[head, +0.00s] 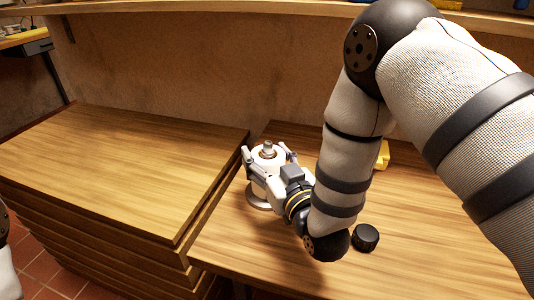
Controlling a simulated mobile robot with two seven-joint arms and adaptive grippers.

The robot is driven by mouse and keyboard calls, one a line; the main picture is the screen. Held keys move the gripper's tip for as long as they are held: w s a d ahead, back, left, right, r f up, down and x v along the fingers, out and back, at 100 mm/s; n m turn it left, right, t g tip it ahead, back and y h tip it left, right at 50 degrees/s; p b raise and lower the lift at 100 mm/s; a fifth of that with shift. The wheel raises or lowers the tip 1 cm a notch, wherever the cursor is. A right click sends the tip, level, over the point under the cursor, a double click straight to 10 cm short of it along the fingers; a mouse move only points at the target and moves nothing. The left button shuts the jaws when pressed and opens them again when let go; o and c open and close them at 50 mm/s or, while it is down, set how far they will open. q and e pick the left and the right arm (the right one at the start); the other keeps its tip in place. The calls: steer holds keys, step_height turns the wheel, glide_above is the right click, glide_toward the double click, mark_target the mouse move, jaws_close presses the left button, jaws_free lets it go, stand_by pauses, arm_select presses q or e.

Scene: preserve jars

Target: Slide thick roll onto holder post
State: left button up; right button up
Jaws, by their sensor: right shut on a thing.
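The thick white roll (268,164) is upright on the wooden table at the picture's middle. The holder's post (268,148) shows its metal tip above the roll's top, so the roll appears to be around the post. The holder's round grey base (257,197) shows below. Whether the roll touches the base is hidden by the gripper. My right gripper (268,160) reaches in from the right and is shut on the roll, with a finger on either side. My left gripper is out of view; only a bit of the left arm shows at the left edge.
A black knurled cap (365,237) stands on the table right of my wrist. A yellow object (382,155) is partly hidden behind my right arm. A stack of wooden boards (120,165) fills the left. The table's front right is clear.

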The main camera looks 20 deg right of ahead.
steer(key=shift+f, duration=0.2)
steer(key=o, duration=1)
steer(key=s, duration=0.3)
steer(key=s+d, duration=0.1)
steer(key=s, duration=0.7)
steer(key=shift+d+f, duration=0.2)
steer(key=shift+f, duration=0.2)
steer(key=shift+s+d+r, duration=0.1)
steer(key=shift+s+r, duration=0.3)
steer(key=shift+s, duration=0.05)
